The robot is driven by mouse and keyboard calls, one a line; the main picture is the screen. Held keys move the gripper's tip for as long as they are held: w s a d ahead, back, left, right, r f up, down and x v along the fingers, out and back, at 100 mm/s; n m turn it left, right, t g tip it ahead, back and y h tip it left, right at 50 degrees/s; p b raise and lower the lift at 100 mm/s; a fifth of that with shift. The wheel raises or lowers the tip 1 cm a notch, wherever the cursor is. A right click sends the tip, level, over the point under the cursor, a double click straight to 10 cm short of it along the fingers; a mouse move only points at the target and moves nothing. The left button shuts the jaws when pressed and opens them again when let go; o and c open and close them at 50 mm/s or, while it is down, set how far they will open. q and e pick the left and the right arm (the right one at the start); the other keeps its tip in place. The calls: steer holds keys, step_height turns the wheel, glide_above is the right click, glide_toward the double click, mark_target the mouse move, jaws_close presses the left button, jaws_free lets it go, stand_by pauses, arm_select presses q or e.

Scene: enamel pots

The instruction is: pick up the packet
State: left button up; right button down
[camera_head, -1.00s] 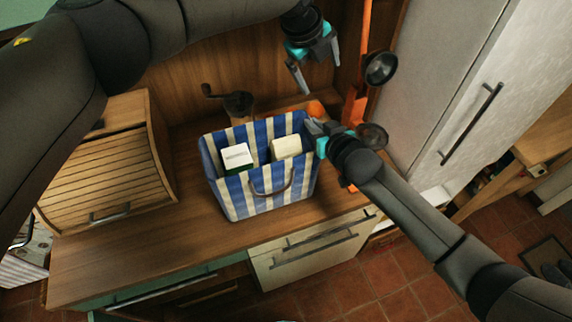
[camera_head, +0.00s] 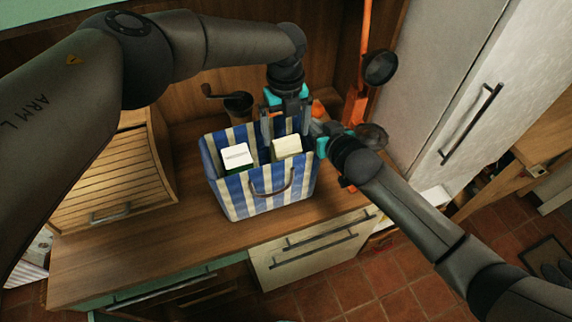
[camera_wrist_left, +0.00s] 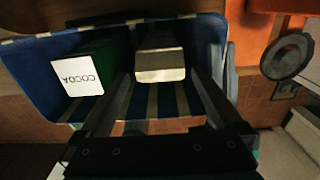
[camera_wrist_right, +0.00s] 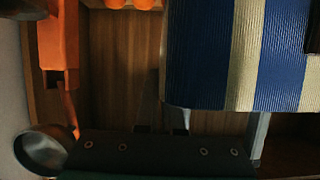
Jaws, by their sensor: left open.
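A cream-topped packet (camera_head: 287,147) stands in a blue-and-white striped bag (camera_head: 262,192) on the counter. It also shows in the left wrist view (camera_wrist_left: 160,65), ahead of and between the fingers. My left gripper (camera_head: 286,132) is open and points down at the back of the bag, by the packet; contact cannot be made out. A green box with a white top marked COCOA (camera_wrist_left: 80,74) stands to the packet's left in the bag; it shows in the head view too (camera_head: 235,157). My right gripper (camera_head: 316,132) is at the bag's right rim, its fingers apart.
A wooden roll-front box (camera_head: 105,185) stands left of the bag. A dark grinder (camera_head: 238,103) is behind it. An orange stand with dark pans (camera_head: 380,68) rises at the right, near a white cabinet (camera_head: 440,90). Bare counter (camera_head: 150,245) lies front left.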

mark_target(286, 138)
arm_select(q)
steer(key=shift+f, duration=2.6)
steer(key=shift+c, duration=0.4)
jaws_close()
